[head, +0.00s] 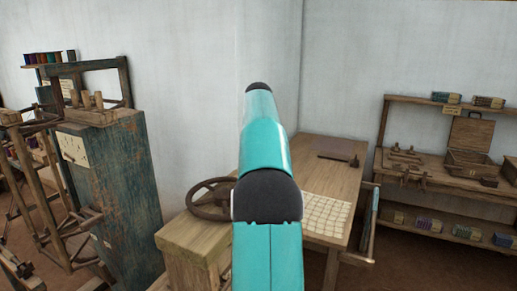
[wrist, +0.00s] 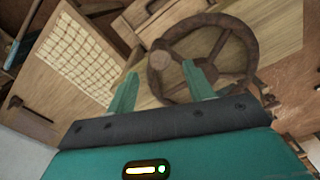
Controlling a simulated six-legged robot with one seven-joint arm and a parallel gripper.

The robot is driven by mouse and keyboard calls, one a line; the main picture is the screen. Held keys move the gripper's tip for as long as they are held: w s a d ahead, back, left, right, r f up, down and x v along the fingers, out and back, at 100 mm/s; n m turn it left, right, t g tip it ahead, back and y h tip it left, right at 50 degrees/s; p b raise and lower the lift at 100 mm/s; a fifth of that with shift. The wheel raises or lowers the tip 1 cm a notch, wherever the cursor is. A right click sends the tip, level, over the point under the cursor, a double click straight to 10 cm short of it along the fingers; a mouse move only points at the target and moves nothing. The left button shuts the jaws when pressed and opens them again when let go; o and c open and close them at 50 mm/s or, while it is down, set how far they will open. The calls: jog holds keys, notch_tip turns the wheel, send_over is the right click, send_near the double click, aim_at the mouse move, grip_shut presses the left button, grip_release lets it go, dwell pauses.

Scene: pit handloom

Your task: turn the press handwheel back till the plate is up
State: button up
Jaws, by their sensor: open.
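The press handwheel (head: 192,205) is a dark brown spoked wheel above a wooden block-like press body (head: 190,245), left of my arm in the head view. My arm covers its right side there. In the wrist view the handwheel (wrist: 223,21) fills the upper middle. A pale round knob (wrist: 159,60) shows at its left rim. My gripper (wrist: 160,69) is open, its two green fingers apart, with the knob appearing between the fingertips. I cannot tell whether they touch it. The press plate is not clearly seen. The head view does not show the gripper.
A wooden table (head: 345,180) with a gridded sheet (head: 326,212) stands right of the wheel. A tall dark green cabinet (head: 120,180) and loom frame stand left. Shelves (head: 425,190) with a wooden box (head: 470,150) line the right wall.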

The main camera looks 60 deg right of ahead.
jog(key=shift+r, duration=2.95)
jog(key=w+a+r+n+t+h, duration=0.1)
jog(key=w+a, duration=0.3)
jog(key=a, duration=1)
jog(key=w+a+n+t, duration=0.1)
jog(key=w+a, duration=0.3)
jog(key=a, duration=1)
jog(key=s+a+f+t, duration=0.1)
jog(key=s+a+f, duration=0.3)
jog(key=a, duration=0.4)
jog(key=s+a+f+n+t, duration=0.1)
jog(key=s+a+f, duration=0.4)
jog(key=a+f, duration=0.2)
jog(key=s+a+f+t+y, duration=0.1)
jog(key=s+a+f, duration=0.4)
jog(key=a, duration=0.4)
jog(key=shift+a+f+n+t, duration=0.15)
jog(key=shift+a+n+t, duration=0.05)
jog(key=shift+n+t, duration=0.1)
